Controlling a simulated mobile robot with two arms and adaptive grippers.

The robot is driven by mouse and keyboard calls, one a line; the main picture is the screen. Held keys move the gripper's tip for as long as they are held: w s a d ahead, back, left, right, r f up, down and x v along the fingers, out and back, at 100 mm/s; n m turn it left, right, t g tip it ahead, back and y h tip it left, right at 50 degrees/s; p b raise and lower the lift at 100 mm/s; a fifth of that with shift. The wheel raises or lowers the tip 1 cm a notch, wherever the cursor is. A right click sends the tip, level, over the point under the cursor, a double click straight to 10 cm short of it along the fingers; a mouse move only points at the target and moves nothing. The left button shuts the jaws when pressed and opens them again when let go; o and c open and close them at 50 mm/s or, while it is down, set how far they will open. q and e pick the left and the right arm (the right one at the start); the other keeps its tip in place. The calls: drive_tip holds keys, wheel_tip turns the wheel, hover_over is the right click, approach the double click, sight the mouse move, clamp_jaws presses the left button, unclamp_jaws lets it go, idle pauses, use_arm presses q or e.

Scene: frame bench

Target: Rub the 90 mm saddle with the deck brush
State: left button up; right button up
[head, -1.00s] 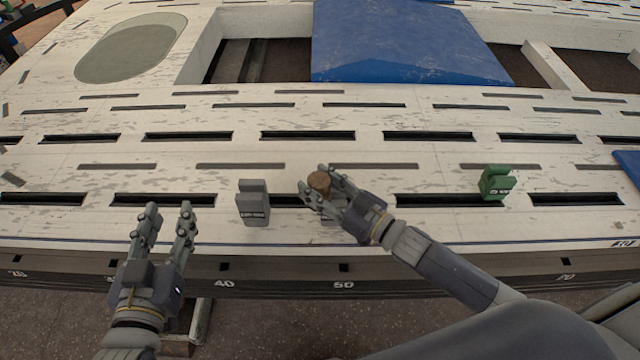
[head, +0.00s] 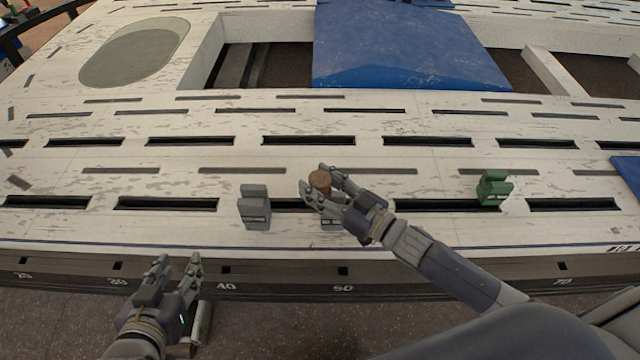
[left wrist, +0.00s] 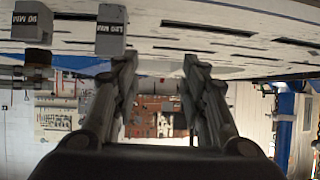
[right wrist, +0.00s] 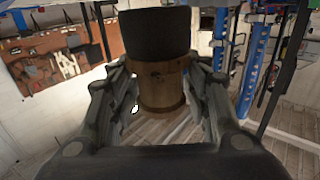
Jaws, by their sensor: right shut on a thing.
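The deck brush, with a round wooden body (head: 320,181) and a dark end (right wrist: 155,33), is held between the fingers of my right gripper (head: 322,190). The grey 90 mm saddle (head: 331,220) stands on the bench beneath that gripper, mostly hidden by it in the head view. In the left wrist view its label shows on the saddle (left wrist: 32,22), and the brush's dark end is at its top, seemingly touching. My left gripper (head: 180,262) is open and empty, in front of the bench edge.
A grey 120 mm saddle (head: 254,207) stands just left of the 90 mm one. A green saddle (head: 493,188) stands to the right. The slotted white bench (head: 430,230) is otherwise clear nearby. A blue pad (head: 400,45) lies farther back.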

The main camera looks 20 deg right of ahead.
sight(320, 179)
drive_tip(key=shift+r+p, duration=0.35)
drive_tip(key=shift+r, duration=0.15)
drive_tip(key=shift+r+p, duration=0.4)
drive_tip(key=shift+p, duration=0.05)
drive_tip(key=shift+r+p, duration=0.75)
drive_tip(key=shift+p, duration=0.05)
drive_tip(key=shift+r+p, duration=1.25)
use_arm(q)
drive_tip(key=s+a+f+g+y, duration=0.1)
drive_tip(key=s+a+f+g, duration=0.1)
drive_tip(key=s+f+g, duration=0.2)
drive_tip(key=s+a+f+g+y, duration=0.1)
drive_tip(key=s+f+g, duration=0.3)
drive_tip(key=s, duration=0.6)
drive_tip(key=shift+s+a+n, duration=0.25)
drive_tip(key=shift+a+n, duration=0.05)
drive_tip(key=shift+a, duration=0.5)
use_arm(e)
drive_tip(key=shift+a, duration=0.1)
